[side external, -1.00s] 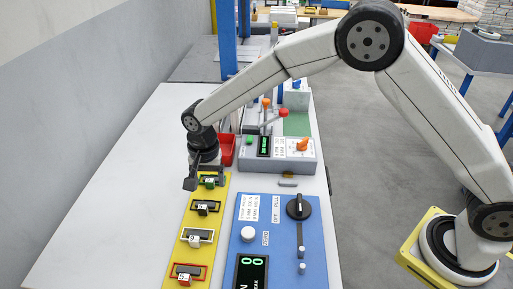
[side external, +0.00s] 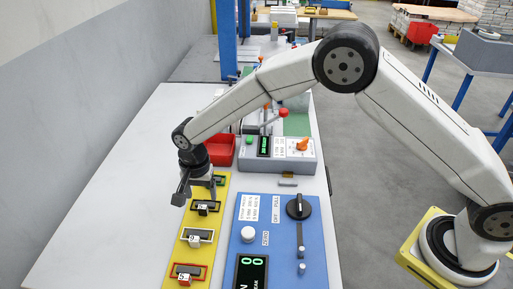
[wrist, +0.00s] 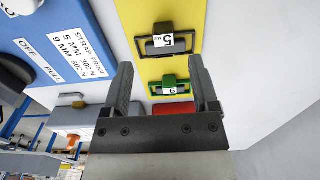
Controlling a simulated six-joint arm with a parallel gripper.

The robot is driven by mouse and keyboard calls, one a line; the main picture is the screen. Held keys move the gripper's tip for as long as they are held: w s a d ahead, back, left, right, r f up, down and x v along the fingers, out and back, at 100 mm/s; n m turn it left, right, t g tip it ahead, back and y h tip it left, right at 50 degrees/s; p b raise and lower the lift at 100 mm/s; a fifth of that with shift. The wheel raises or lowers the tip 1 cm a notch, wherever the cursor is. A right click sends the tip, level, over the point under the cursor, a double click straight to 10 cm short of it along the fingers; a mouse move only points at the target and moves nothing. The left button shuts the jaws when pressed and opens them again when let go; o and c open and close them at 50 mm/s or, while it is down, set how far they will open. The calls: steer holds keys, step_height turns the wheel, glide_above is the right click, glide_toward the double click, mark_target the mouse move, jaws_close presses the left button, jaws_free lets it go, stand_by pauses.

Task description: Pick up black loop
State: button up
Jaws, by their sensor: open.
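The black loop (side external: 205,207) lies on the yellow board (side external: 222,215), second from the far end, with a white numbered tag. In the wrist view the black loop (wrist: 163,42) is beyond the fingertips, near the top of the picture. My gripper (side external: 196,193) is open and empty above the board, between the green loop and the black loop in the picture. In the wrist view my gripper (wrist: 160,68) has its two fingers spread on either side of the green loop's line of sight. The exact height above the board is unclear.
The green loop (wrist: 170,88) is beside the black one. A white loop (side external: 197,237) and a red loop (side external: 187,273) lie nearer on the board. A blue control panel (side external: 280,230) stands to the right. A red bin (side external: 222,150) is behind. The left table is clear.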

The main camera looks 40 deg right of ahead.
mark_target(202, 206)
steer(key=shift+w+a+f, duration=0.1)
steer(key=shift+f, duration=1.2)
steer(key=shift+w+a+f, duration=0.1)
steer(key=shift+f, duration=1.15)
jaws_close()
